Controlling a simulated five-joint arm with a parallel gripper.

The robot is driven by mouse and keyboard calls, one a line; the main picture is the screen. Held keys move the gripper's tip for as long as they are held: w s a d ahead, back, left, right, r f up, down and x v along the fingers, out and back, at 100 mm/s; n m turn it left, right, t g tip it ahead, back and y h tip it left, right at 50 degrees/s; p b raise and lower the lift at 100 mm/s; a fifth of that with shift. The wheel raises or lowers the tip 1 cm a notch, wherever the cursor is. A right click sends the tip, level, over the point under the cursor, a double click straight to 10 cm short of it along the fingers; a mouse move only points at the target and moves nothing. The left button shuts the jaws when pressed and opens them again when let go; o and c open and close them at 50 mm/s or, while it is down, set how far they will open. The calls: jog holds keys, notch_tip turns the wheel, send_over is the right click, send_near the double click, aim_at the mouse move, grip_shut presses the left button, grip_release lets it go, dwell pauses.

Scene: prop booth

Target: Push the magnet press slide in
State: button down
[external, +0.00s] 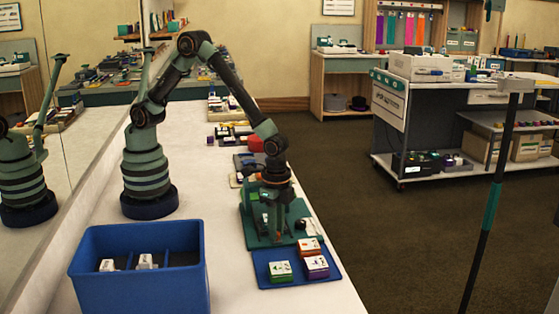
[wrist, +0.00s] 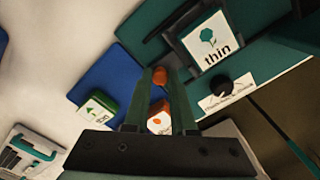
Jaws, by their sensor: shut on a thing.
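The teal magnet press (external: 255,232) stands on the white counter below my arm, and my arm hides much of it. In the wrist view its teal body (wrist: 265,75) shows at the right, with a white label (wrist: 212,42) reading "thin" and a black knob (wrist: 232,88). My gripper (wrist: 160,78) is shut on a small orange knob (wrist: 160,75) at its fingertips. This looks like the slide's handle, but its join to the press is unclear. In the external view my gripper (external: 277,228) is down at the press. How far in the slide sits cannot be told.
A blue mat (external: 264,282) in front of the press carries green, orange and purple blocks. A blue bin (external: 140,295) with white items stands at the left. Several trays and small items line the counter behind. A mirror is along the left wall.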

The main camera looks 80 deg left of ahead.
jog(key=shift+a, duration=0.1)
jog(key=a, duration=0.4)
jog(key=shift+a, duration=0.25)
jog(key=c, duration=0.7)
grip_release()
notch_tip(320, 180, up, 12)
jog(key=shift+r, duration=0.1)
